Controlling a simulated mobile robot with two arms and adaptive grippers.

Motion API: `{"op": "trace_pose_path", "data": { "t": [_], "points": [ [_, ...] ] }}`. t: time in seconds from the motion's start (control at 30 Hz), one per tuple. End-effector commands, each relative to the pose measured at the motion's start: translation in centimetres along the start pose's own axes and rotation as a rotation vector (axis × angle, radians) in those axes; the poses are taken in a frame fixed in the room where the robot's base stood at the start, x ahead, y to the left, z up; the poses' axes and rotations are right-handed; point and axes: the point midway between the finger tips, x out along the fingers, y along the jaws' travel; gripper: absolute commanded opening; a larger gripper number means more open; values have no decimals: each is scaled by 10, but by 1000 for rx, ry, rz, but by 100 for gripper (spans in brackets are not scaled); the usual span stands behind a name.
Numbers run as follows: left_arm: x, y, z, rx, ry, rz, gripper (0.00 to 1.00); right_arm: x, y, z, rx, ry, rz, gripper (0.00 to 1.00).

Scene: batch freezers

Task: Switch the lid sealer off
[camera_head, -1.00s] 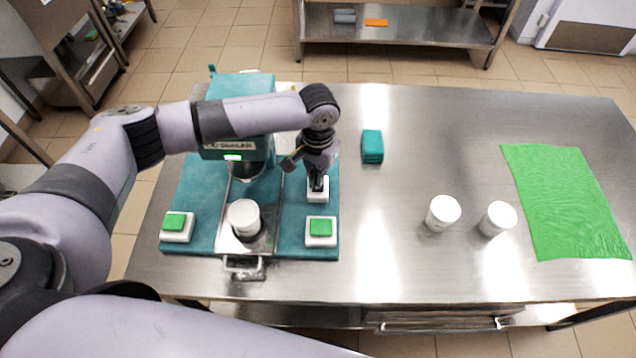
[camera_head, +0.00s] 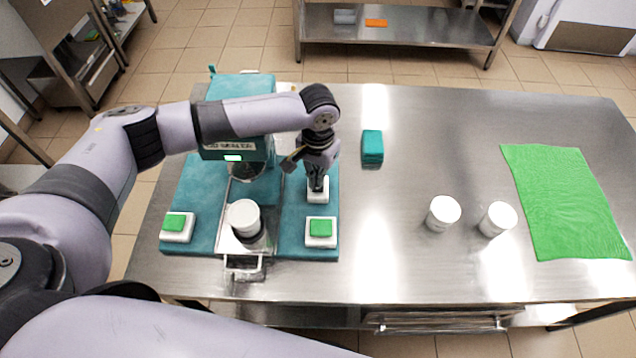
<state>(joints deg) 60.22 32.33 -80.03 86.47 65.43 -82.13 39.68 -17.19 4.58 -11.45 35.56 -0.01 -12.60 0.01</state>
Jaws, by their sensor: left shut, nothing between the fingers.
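The lid sealer (camera_head: 212,205) is a teal machine on the left part of the steel table, with a lit green indicator (camera_head: 233,158) on its head. A white tub (camera_head: 244,217) stands in its metal slide. A green button on a white box sits at its front left (camera_head: 175,222) and another at its front right (camera_head: 320,228). My left gripper (camera_head: 318,186) is shut and empty, pointing down at a white switch box (camera_head: 318,195) behind the front-right button. Its fingertips hide the middle of that box; I cannot tell whether they touch it. My right gripper is not in view.
Two white tubs (camera_head: 443,213) (camera_head: 497,219) stand on the right half of the steel table (camera_head: 420,270). A green cloth (camera_head: 566,200) lies at the far right. The table's middle is clear.

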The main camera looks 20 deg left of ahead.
Motion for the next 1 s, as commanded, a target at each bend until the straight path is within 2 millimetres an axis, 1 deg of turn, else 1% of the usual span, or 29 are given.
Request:
{"op": "trace_pose_path", "data": {
  "t": [1.0],
  "points": [
    [15,0,1,0,-3,0,0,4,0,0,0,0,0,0]
  ]
}}
